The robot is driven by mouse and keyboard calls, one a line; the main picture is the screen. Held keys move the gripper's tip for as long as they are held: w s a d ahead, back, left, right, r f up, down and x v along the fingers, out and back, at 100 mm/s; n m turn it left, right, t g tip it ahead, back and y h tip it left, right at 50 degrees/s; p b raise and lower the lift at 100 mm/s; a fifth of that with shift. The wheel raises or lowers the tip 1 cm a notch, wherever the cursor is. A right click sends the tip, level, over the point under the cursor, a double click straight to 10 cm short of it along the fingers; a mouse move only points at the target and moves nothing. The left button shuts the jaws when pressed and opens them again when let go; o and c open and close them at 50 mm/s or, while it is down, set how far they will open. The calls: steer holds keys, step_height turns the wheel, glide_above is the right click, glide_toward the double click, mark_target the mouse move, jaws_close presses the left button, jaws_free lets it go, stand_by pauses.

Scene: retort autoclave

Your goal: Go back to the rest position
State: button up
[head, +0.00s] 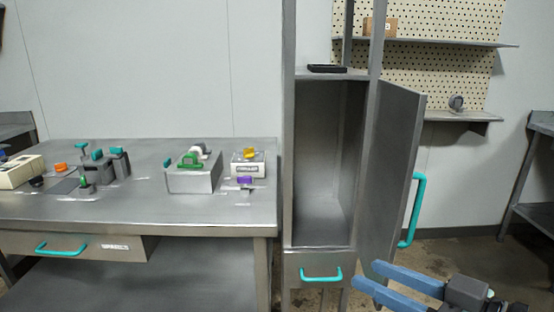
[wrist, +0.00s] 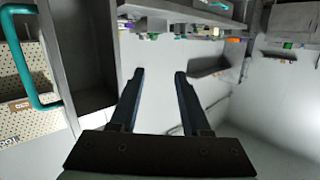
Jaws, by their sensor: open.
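My gripper (head: 362,278) is at the bottom right of the head view, with its two blue fingers apart and nothing between them. It is in front of the open door (head: 392,170) of a tall metal cabinet and points left. In the wrist view, my gripper (wrist: 159,74) also shows open and empty, with bare wall beyond the fingertips. The door's teal handle (head: 414,210) is near the gripper in the head view, and a teal handle (wrist: 22,60) is at the left of the wrist view.
The cabinet's compartment (head: 325,160) looks empty. Below it is a drawer with a teal handle (head: 321,274). A steel table (head: 130,212) on the left bears several small fixtures, including a grey block with green parts (head: 192,178). Shelves (head: 440,42) hang on pegboard at the back right.

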steer(key=w+a+r+m+t+h, duration=0.2)
steer(key=w+a+r+t+h, duration=0.15)
steer(key=r, duration=0.35)
steer(key=w+a+r+m+t+h, duration=0.2)
steer(key=a+r+t+h, duration=0.15)
steer(key=r, duration=0.25)
steer(key=s+a+r+m+t+h, duration=0.2)
steer(key=s+a+r+t, duration=0.2)
steer(key=s+r, duration=0.4)
steer(key=s+a+r+m+t+h, duration=0.1)
steer(key=s+a+r+t, duration=0.4)
steer(key=r, duration=0.5)
step_height(320, 180, up, 27)
steer(key=s+d+p, duration=0.1)
steer(key=p, duration=2.5)
steer(key=shift+d+f+g, duration=0.2)
steer(key=shift+d+g, duration=0.1)
